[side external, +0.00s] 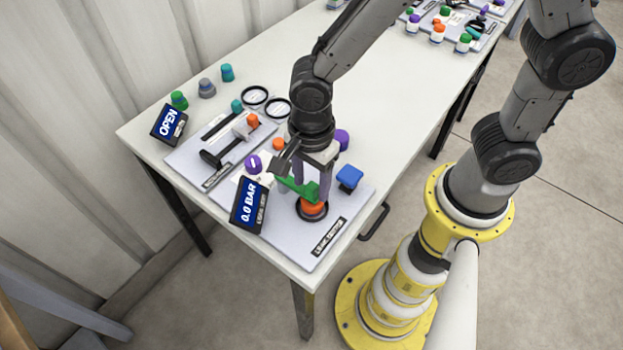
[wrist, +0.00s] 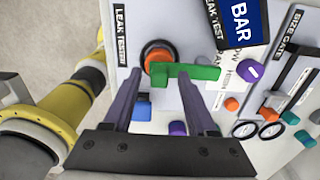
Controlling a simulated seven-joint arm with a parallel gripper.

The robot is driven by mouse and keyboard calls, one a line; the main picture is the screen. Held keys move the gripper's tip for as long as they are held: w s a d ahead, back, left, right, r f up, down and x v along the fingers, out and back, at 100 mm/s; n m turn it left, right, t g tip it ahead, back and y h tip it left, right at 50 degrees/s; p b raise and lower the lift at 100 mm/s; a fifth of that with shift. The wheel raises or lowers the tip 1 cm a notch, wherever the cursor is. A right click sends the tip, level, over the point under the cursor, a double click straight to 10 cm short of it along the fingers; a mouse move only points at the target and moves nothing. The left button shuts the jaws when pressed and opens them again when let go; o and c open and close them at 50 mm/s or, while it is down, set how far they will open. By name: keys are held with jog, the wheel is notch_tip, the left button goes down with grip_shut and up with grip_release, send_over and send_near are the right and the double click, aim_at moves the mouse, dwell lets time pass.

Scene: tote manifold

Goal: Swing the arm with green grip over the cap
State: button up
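The green grip (side external: 300,189) is a bar with a taller block at its right end. That end is just above the orange cap (side external: 313,209), which sits in a dark ring. In the wrist view the green grip (wrist: 196,72) lies sideways, and its left end overlaps the lower edge of the orange cap (wrist: 157,57). My gripper (side external: 311,190) points down at the grip with its purple fingers apart. In the wrist view my gripper (wrist: 160,76) has one fingertip left of the grip's end and the other at the bar; contact there is unclear.

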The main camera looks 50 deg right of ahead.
notch_tip(320, 180, up, 14)
dwell(0.6)
jog(key=shift+d+f, duration=0.1)
jog(key=d+r+t, duration=0.3)
jog(key=d+r, duration=0.3)
jog(key=d, duration=0.4)
jog(key=s+d+n+t, duration=0.1)
jog(key=s+d+n, duration=0.2)
jog(key=n, duration=0.6)
jog(key=s+d+f+n+t, duration=0.1)
jog(key=s+d+n, duration=0.3)
jog(key=n, duration=0.5)
jog(key=shift+s+t, duration=0.3)
jog(key=shift+s, duration=0.55)
